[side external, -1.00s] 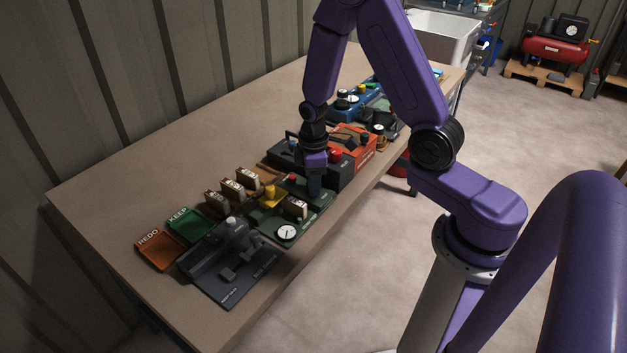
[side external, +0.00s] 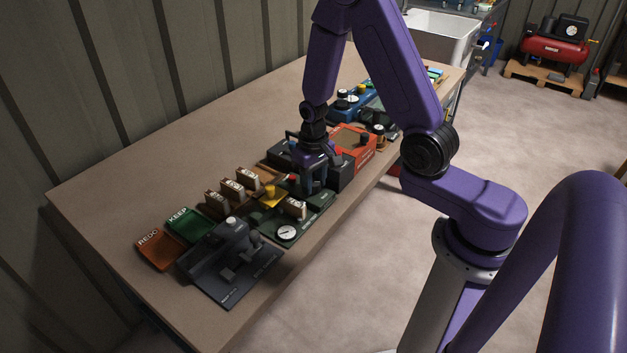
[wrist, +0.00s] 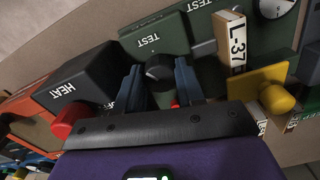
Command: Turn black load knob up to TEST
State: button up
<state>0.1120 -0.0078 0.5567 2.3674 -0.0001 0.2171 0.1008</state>
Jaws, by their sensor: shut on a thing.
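The black load knob (wrist: 158,72) sits on the green test panel (wrist: 176,38) in the wrist view, just below a printed TEST label. My gripper (wrist: 159,82) has its two blue fingers on either side of the knob and is shut on it. The knob's lower part and the marking beside my left finger are partly covered. In the side view my gripper (side external: 313,189) points down onto the green panel (side external: 318,210), and the knob is hidden behind the fingers.
A dark HEAT box (wrist: 85,78) with a red knob (wrist: 70,122) stands close to the left in the wrist view. A yellow clamp (wrist: 275,97) and an L-37 block (wrist: 232,45) are to the right. Bare bench (side external: 160,170) lies along the wall.

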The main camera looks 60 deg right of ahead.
aim_at(314, 182)
jog(key=m, duration=0.6)
jog(key=shift+m, duration=0.4)
dwell(0.3)
jog(key=o, duration=1)
jog(key=shift+o, duration=0.2)
jog(key=shift+r, duration=0.1)
notch_tip(314, 182, up, 17)
jog(key=shift+r, duration=0.15)
